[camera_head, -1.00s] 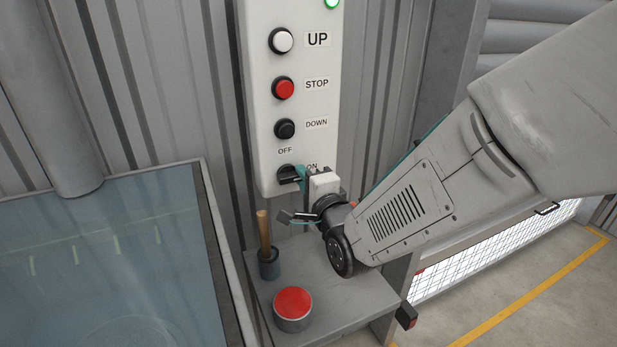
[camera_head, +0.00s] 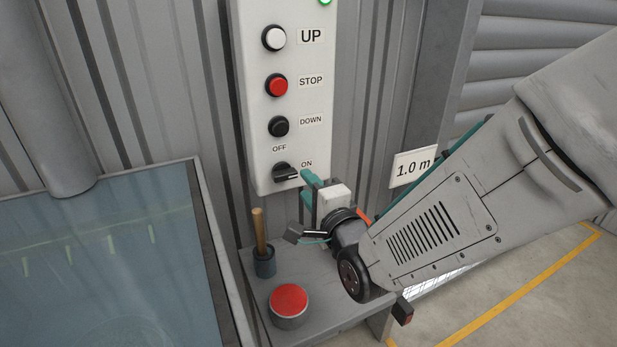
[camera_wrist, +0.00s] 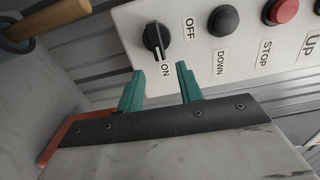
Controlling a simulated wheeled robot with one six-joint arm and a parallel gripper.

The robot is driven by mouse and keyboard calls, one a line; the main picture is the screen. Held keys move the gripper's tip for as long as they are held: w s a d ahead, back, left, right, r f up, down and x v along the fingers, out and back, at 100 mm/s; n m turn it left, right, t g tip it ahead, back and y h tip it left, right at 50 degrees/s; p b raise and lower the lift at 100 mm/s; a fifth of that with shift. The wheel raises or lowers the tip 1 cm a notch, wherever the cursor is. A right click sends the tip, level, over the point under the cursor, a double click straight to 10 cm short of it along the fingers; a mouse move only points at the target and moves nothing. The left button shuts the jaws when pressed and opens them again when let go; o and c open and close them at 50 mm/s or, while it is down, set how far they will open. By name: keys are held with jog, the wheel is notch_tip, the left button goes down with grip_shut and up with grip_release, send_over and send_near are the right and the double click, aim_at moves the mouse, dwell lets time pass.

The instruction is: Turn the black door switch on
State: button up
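The black door switch (camera_head: 285,172) is a rotary knob at the bottom of the white control panel (camera_head: 262,130), between the OFF and ON labels. Its white mark points right, to the ON side. The knob (camera_wrist: 155,38) also shows in the wrist view with its mark toward the ON label (camera_wrist: 165,71). My gripper (camera_head: 308,186) is just right of and below the knob, apart from it. In the wrist view its two teal fingers (camera_wrist: 160,78) are open with nothing between them.
Above the switch are a black DOWN button (camera_head: 278,126), a red STOP button (camera_head: 276,85) and a white UP button (camera_head: 274,38). Below, a grey shelf (camera_head: 335,312) holds a red button (camera_head: 289,301) and a wooden-handled tool in a cup (camera_head: 264,263).

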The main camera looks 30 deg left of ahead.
jog(key=v, duration=0.2)
jog(key=shift+s+d, duration=0.2)
jog(key=shift+d, duration=0.1)
jog(key=s+d+f+n+g+h, duration=0.1)
jog(key=d+f+n+g+h, duration=0.15)
jog(key=f, duration=0.25)
jog(key=s+d+f+n+g+h, duration=0.1)
jog(key=f+n+g+h, duration=0.1)
jog(key=f+n, duration=0.15)
jog(key=d+f+n+g+h, duration=0.1)
jog(key=d+n+g+h, duration=0.3)
jog(key=d, duration=0.7)
jog(key=s+d+r+h, duration=0.1)
jog(key=s+d+r, duration=0.3)
jog(key=d, duration=0.7)
jog(key=s+d+r+m+g+h, duration=0.1)
jog(key=s+d+r, duration=0.4)
jog(key=d, duration=0.6)
jog(key=s+d+r+m+h, duration=0.1)
jog(key=s+d+r+h, duration=0.2)
jog(key=s+d, duration=0.3)
jog(key=d+r, duration=0.1)
jog(key=d, duration=0.4)
jog(key=shift+r, duration=0.25)
